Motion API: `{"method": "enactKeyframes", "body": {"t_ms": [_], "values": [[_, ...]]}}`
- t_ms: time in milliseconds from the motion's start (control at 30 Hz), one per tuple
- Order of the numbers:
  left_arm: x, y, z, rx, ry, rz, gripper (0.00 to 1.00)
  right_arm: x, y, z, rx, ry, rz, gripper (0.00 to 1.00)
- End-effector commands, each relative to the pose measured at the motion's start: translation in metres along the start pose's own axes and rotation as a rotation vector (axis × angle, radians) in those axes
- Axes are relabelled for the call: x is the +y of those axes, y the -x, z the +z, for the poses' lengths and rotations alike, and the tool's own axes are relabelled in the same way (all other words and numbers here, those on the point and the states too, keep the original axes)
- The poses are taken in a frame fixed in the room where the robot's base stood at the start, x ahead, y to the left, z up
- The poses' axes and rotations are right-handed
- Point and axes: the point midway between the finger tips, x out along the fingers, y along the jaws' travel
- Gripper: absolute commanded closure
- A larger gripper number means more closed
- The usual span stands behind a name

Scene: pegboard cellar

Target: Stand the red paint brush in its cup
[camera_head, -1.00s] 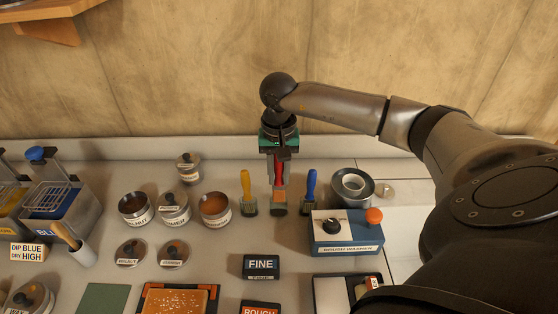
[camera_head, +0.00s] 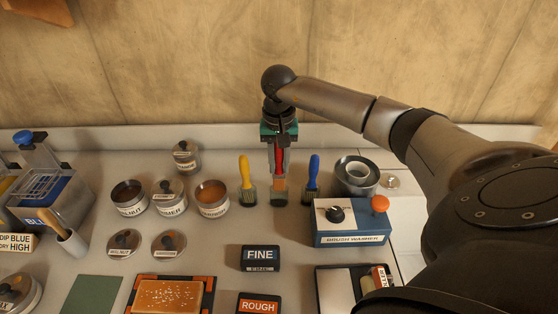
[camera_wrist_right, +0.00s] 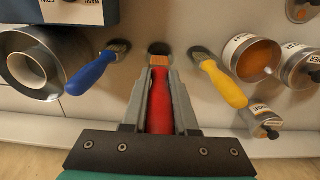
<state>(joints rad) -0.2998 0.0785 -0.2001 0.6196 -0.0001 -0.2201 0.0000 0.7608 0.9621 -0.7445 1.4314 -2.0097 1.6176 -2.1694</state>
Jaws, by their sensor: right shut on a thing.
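My right gripper (camera_head: 278,168) points down, shut on the handle of the red paint brush (camera_head: 280,160). The brush is upright, and its handle also shows between the fingers in the right wrist view (camera_wrist_right: 160,105). Its copper-coloured lower part is at the small grey cup (camera_head: 279,199), which stands between the yellow and blue brushes. In the wrist view the cup's dark opening (camera_wrist_right: 159,48) lies just beyond the brush tip. I cannot tell whether the bristles are inside the cup or just above it. My left gripper is not in view.
The yellow brush (camera_head: 245,175) and blue brush (camera_head: 313,172) stand close on either side. Open tins, including an orange one (camera_head: 211,195), stand at left. A FINE block (camera_head: 260,257) lies in front.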

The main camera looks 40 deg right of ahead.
Motion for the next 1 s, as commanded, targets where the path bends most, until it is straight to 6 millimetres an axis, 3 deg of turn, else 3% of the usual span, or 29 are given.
{"method": "enactKeyframes", "body": {"t_ms": [400, 1000], "values": [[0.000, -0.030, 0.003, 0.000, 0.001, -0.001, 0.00, 0.000, -0.035, 0.000, 0.000, -0.002, -0.001, 1.00], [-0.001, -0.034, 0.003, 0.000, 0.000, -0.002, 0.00, 0.000, -0.040, -0.001, 0.001, -0.002, -0.001, 1.00]]}}
